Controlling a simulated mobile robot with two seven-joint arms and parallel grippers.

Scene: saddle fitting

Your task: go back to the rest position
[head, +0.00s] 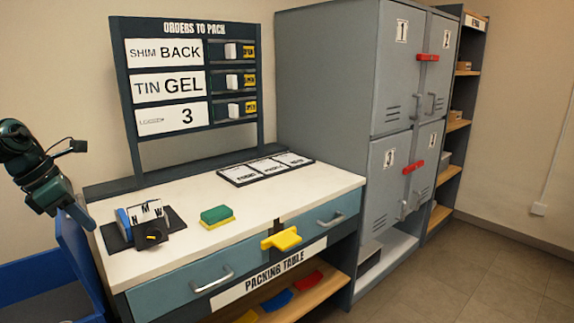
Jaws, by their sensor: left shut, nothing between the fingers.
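My left gripper (79,215) is at the left edge of the head view, beside the left end of the white-topped packing table (152,258). It is shut and empty, pointing down, and touches nothing that I can see. My right gripper is out of view.
On the table are a dark holder with lettered cards (146,213), a green and yellow block (216,216) and a card mat (265,168). A blue bin (80,255) stands below my gripper; grey lockers (330,90) stand right.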

